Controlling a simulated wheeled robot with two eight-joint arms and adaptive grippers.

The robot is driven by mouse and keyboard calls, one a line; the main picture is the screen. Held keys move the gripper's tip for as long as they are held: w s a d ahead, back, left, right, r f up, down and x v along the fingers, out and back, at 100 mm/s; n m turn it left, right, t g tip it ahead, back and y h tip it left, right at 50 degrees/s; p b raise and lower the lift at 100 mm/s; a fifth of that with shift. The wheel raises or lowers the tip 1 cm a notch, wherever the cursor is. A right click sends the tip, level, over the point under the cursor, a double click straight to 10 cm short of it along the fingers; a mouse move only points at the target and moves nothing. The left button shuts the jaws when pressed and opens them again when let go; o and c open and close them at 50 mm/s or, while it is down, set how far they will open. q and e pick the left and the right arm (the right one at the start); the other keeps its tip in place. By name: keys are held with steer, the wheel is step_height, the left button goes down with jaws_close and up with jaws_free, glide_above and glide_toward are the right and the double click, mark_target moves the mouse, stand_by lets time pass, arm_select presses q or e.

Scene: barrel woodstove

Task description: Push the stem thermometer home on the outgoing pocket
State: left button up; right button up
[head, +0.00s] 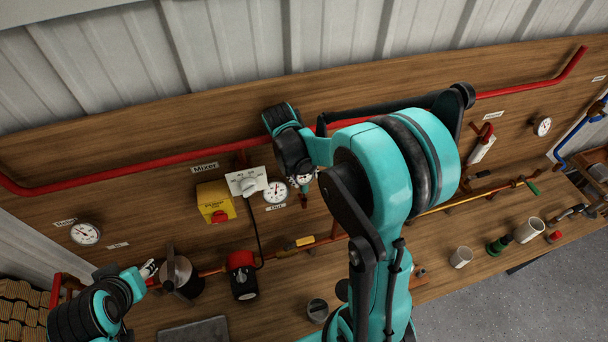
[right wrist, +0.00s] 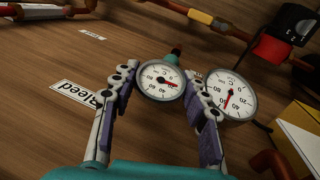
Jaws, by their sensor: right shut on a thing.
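The stem thermometer (right wrist: 160,82) has a round white dial with a red needle. In the right wrist view it sits between the two fingers of my right gripper (right wrist: 161,98), which is shut on it. In the head view its dial (head: 299,181) is mostly hidden behind my right wrist. A green and copper-coloured piece (right wrist: 175,55) shows just past the dial's rim; I cannot tell whether it is the pocket. The stem is hidden, so its seating cannot be seen.
A second dial (right wrist: 229,96) is close beside the right gripper's finger. A red pipe (head: 130,174) crosses the board.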

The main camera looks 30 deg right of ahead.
mark_target(304, 186)
stand_by(0.3)
steer(key=shift+f+b, duration=2.55)
steer(key=shift+f, duration=0.2)
stand_by(0.4)
steer(key=o, duration=1.4)
steer(key=shift+o, duration=0.4)
steer(key=shift+d, duration=0.15)
